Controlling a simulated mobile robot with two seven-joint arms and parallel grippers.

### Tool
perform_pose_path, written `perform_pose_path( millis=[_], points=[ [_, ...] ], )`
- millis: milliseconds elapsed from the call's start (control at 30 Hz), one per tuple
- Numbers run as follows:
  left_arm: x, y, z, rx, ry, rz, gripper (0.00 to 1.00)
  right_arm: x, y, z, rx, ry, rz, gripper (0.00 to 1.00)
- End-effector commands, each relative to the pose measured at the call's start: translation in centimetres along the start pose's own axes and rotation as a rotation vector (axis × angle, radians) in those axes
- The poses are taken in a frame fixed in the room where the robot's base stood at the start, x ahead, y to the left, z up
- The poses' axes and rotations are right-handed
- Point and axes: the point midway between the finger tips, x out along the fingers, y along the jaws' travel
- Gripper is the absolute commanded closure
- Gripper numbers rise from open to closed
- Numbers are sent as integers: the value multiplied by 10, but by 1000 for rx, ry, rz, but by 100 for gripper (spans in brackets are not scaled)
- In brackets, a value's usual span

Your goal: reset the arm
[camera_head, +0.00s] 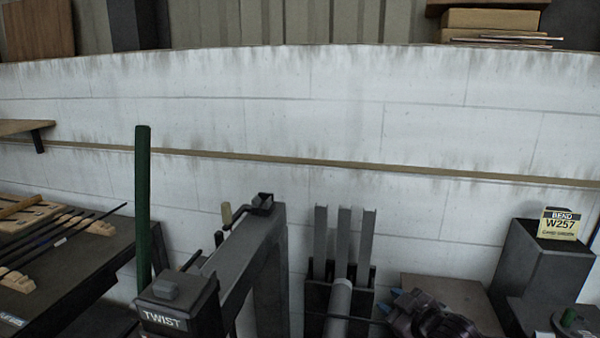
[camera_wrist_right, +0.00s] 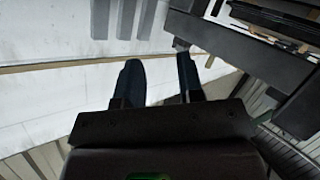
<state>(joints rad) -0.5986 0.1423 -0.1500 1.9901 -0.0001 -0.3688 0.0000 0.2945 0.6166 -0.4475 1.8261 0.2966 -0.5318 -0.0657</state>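My right gripper (camera_head: 425,315) shows as a dark shape at the bottom edge of the head view, right of the grey upright bars. Its lower part is cut off by the frame. In the right wrist view its two dark fingers (camera_wrist_right: 160,62) stand apart with only the pale wall between them, so it is open and empty. My left gripper is in neither view.
A TWIST machine (camera_head: 162,322) with a green post (camera_head: 143,205) stands left of centre. Grey upright bars (camera_head: 343,240) stand in a dark holder. A BEND W257 sign (camera_head: 560,224) tops a dark block at right. A rack table (camera_head: 75,262) is left. A white wall (camera_head: 280,110) closes the back.

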Motion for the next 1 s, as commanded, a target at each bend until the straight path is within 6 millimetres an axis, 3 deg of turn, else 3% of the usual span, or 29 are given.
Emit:
perform_pose_path(
  millis=[100, 367, 567, 800, 1000],
  points=[
    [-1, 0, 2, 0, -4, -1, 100, -21, -23, 21, 88, 35, 46, 65],
    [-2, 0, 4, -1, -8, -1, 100, -76, -59, 77, 235, 20, 166, 65],
    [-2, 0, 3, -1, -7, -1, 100, -129, -90, 135, 341, -90, 249, 65],
    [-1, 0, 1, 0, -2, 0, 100, -195, -141, 203, 491, -262, 302, 65],
    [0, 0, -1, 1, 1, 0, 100, -226, -169, 228, 537, -342, 302, 65]
  ],
)
